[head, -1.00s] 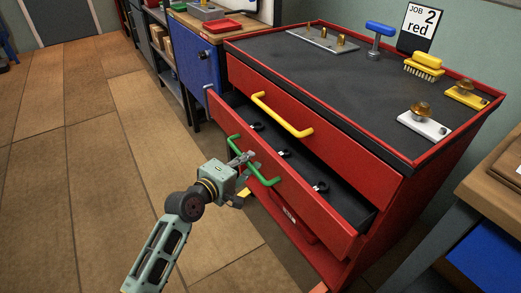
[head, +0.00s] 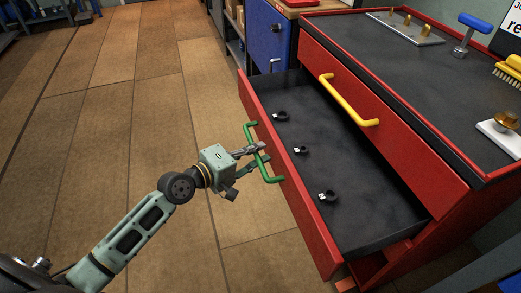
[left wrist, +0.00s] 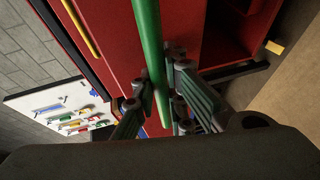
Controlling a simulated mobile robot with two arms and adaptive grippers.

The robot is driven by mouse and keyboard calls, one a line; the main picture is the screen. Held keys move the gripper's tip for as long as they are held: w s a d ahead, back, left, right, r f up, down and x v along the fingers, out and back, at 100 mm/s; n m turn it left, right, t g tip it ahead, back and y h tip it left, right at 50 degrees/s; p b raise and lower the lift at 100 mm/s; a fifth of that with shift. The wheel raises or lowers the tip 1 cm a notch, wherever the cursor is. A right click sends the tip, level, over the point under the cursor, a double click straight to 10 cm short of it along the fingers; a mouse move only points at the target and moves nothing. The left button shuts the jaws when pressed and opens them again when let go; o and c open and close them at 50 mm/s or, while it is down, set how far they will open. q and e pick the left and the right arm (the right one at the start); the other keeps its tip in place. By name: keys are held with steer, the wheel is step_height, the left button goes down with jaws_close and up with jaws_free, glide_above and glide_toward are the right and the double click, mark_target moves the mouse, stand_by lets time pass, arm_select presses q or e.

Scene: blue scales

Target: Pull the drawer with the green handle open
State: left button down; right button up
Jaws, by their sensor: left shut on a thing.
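The red drawer with the green handle (head: 262,158) stands well out from the red cabinet (head: 440,165). Its dark inside (head: 345,170) shows, with a few small black ring-like items lying in it. My left gripper (head: 258,156) is shut on the green handle in front of the drawer. In the left wrist view the green handle (left wrist: 150,50) runs between the two fingers of my left gripper (left wrist: 158,108). My right gripper is in neither view.
A shut drawer with a yellow handle (head: 348,100) sits above the open one. The dark cabinet top carries a blue-handled tool (head: 472,32), a yellow brush (head: 510,72) and metal fittings. A blue cabinet (head: 270,38) stands behind. The wooden floor at left is clear.

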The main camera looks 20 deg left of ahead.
arm_select(q)
steer(key=c, duration=1.8)
jaws_free()
steer(key=v, duration=1.2)
